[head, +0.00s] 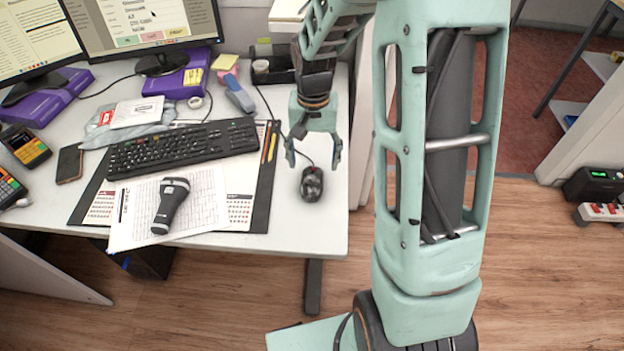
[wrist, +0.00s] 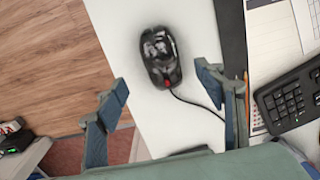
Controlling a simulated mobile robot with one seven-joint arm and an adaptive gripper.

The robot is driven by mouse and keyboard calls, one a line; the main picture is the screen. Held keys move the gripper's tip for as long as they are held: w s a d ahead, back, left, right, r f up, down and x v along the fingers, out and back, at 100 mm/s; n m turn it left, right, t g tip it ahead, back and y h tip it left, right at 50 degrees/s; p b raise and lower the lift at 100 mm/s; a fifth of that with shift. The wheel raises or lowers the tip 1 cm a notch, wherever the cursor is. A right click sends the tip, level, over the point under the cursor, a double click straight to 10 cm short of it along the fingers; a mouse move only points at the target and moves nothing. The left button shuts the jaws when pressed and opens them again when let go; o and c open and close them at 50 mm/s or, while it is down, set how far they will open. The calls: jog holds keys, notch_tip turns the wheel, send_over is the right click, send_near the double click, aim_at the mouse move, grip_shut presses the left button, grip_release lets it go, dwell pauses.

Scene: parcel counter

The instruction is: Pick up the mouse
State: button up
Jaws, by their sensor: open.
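The mouse (head: 312,184) is black and glossy with a cable. It lies on the white desk (head: 300,235) near its right edge, to the right of the desk mat. My gripper (head: 313,160) is open and empty above the desk, on the far side of the mouse. In the wrist view the mouse (wrist: 160,56) lies beyond the two open fingertips (wrist: 163,84), roughly centred between them. Its red-marked end and cable point towards my gripper. The mouse is apart from both fingers.
A black keyboard (head: 183,147) and dark desk mat (head: 262,195) lie left of the mouse. A stapler-like grey-blue item (head: 239,95) and a dark tray (head: 276,70) are farther back. Desk around the mouse is clear.

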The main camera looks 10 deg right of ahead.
aim_at(312, 177)
jog(key=f, duration=0.4)
jog(key=f+b, duration=0.1)
jog(key=f, duration=0.2)
jog(key=shift+w+a+f, duration=0.1)
jog(key=shift+w+f, duration=0.1)
jog(key=shift+f, duration=0.15)
jog(key=c, duration=1.2)
jog(key=shift+c, duration=0.2)
jog(key=shift+r, duration=0.1)
